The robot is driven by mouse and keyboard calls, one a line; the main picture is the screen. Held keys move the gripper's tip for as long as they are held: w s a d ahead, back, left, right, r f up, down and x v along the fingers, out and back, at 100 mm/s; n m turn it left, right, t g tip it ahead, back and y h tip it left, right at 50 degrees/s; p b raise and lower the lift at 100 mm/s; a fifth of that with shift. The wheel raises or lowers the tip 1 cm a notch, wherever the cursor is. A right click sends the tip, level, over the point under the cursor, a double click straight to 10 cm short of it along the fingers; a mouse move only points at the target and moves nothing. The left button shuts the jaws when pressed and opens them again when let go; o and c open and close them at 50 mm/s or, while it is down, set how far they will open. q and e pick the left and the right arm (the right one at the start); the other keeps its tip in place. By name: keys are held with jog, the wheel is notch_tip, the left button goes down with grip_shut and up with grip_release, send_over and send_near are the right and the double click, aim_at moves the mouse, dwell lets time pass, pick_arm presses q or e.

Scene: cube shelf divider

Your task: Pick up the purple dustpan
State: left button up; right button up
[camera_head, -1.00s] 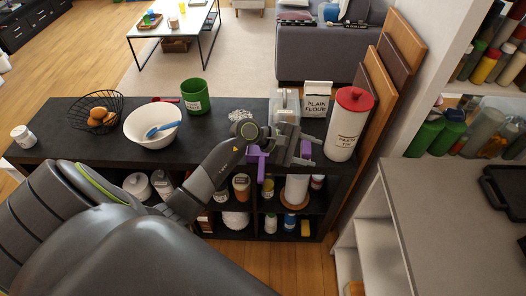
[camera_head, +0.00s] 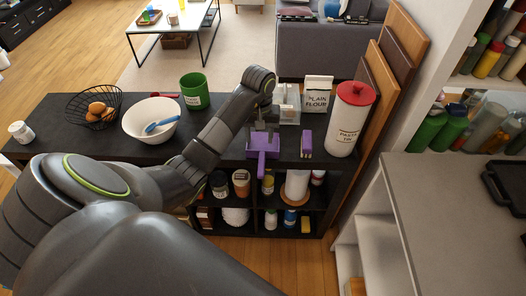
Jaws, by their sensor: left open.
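The purple dustpan (camera_head: 262,145) lies on the dark shelf top near its front edge, with its handle pointing toward me over the edge. My left gripper (camera_head: 263,127) hangs from the bent wrist just behind and above the dustpan's pan. It is open and points downward; I cannot tell whether its fingers touch the pan. A purple brush (camera_head: 306,144) stands a little to the right of the dustpan. My right gripper is not in view.
On the dark shelf top (camera_head: 95,146) stand a white bowl (camera_head: 139,130) with a blue utensil, a green canister (camera_head: 195,98), a wire basket of eggs (camera_head: 88,101), a flour bag (camera_head: 317,100) and a red-lidded pasta tin (camera_head: 347,128).

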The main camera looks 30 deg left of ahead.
aim_at(262, 164)
pick_arm(q)
notch_tip(262, 164, down, 11)
jog(key=b, duration=1)
jog(key=shift+w+d+f, duration=0.1)
jog(key=shift+d+f, duration=0.05)
notch_tip(262, 164, down, 4)
jog(key=shift+w+d+r, duration=0.1)
jog(key=shift+r, duration=0.1)
grip_shut()
